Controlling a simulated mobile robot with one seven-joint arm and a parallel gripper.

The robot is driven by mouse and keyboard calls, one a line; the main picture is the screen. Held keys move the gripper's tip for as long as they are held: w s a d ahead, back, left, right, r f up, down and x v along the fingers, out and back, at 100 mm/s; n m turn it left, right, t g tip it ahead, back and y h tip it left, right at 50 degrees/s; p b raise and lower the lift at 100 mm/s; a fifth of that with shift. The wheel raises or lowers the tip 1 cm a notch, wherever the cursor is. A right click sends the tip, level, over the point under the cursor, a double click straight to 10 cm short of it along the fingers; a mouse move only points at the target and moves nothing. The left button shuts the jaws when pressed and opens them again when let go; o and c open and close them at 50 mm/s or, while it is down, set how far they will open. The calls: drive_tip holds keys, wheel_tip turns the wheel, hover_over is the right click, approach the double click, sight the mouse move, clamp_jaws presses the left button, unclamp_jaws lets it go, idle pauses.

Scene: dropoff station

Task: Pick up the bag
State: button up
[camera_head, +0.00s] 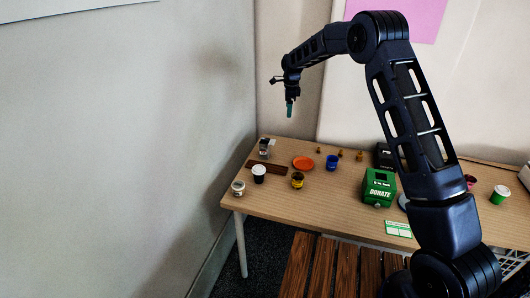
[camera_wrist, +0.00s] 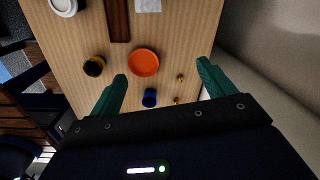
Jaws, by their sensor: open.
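I cannot make out a clear bag in either view. A small grey-and-white item (camera_head: 266,147) stands at the table's back left corner; I cannot tell whether it is a bag. A pale item (camera_wrist: 148,5) shows at the top edge of the wrist view. My gripper (camera_head: 290,108) is raised above the back of the wooden table (camera_head: 330,208), pointing down. In the wrist view its two green fingers (camera_wrist: 161,72) are wide apart with nothing held between them.
An orange plate (camera_head: 303,163), a blue cup (camera_head: 332,163), a yellow-and-black cup (camera_head: 297,180), a lidded white cup (camera_head: 259,174) and a jar (camera_head: 238,188) stand at the left. A green donation box (camera_head: 379,187) stands right of centre. A wall (camera_head: 120,130) is at the left.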

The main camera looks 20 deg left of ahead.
drive_tip(key=m, duration=0.2)
approach(265, 146)
drive_tip(key=w+a+f, duration=0.1)
drive_tip(key=w+a, duration=0.1)
drive_tip(key=w, duration=0.2)
drive_tip(key=f, duration=1.1)
drive_tip(key=shift+s+d, duration=0.3)
drive_tip(key=shift+d, duration=0.05)
drive_tip(key=shift+c, duration=0.2)
drive_tip(key=c, duration=1)
